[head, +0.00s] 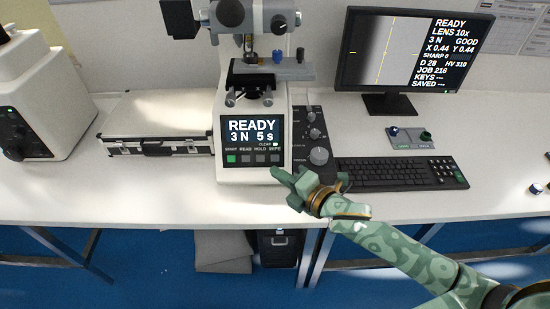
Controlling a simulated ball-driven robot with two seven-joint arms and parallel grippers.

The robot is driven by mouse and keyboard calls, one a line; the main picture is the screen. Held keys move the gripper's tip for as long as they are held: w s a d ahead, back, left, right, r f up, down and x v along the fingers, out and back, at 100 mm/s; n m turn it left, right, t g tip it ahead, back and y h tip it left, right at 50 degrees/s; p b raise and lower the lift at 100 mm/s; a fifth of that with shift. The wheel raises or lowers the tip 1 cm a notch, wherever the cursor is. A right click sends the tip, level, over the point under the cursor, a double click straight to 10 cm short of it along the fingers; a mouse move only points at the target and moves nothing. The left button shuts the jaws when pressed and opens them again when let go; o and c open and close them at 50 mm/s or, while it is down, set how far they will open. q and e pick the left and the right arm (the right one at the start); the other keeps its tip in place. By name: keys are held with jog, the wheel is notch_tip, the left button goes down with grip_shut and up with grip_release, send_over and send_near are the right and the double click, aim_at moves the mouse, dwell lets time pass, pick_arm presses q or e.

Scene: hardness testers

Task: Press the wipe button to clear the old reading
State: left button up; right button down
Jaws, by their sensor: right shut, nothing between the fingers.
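The white hardness tester (225,105) stands upright on the bench, left of centre. Its front display (252,131) reads READY, 3 N, 5 s, with a small CLEAR label and a light patch at its lower right. Below it is a row of buttons: a green one (231,159) at the left and grey ones to its right. The wipe button (274,158) is the rightmost. My right gripper (277,173) is shut and empty, its tip just below the wipe button. I cannot tell whether it touches the panel. My left gripper is out of view.
The monitor (410,50) shows READY, HV 310 and JOB 216. A keyboard (395,173), a small control box (410,138) and a dark knob panel (318,125) lie right of the tester. A case (155,120) and a white microscope (45,80) stand left. The bench front is clear.

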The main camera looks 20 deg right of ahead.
aim_at(275, 158)
jog(key=shift+f, duration=0.1)
jog(key=w+d+f+b, duration=0.2)
jog(key=w+f+b, duration=0.2)
jog(key=w+b, duration=0.2)
jog(key=shift+w+f, duration=0.25)
jog(key=shift+w, duration=0.4)
jog(key=shift+w+d, duration=0.1)
dwell(1.6)
jog(key=shift+w+f, duration=0.2)
jog(key=shift+w, duration=0.05)
